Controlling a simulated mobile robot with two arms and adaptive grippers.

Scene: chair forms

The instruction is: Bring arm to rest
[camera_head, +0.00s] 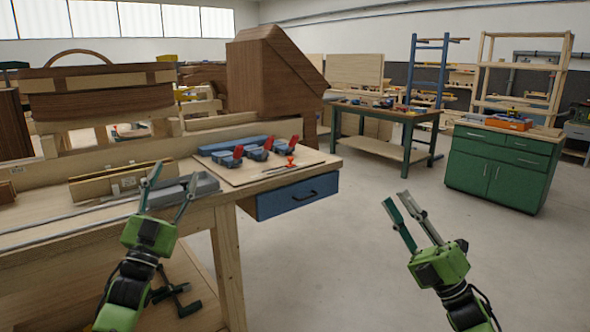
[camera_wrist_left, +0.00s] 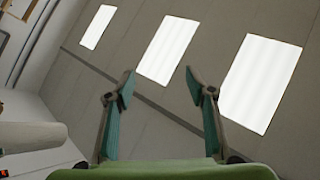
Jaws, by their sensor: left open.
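My left gripper (camera_head: 168,192) is open and empty, pointing up in front of the wooden workbench (camera_head: 190,224) in the head view. In the left wrist view its two fingers (camera_wrist_left: 158,88) stand wide apart with nothing between them. My right gripper (camera_head: 406,202) is raised over the open floor at the right of the bench. Its two fingers stand a little apart, with nothing seen between them.
A board (camera_head: 240,176) with red and blue clamps lies on the bench, above a blue drawer (camera_head: 290,199). A green cabinet (camera_head: 500,170) and a green table (camera_head: 390,115) stand further back. The floor (camera_head: 340,260) between is clear.

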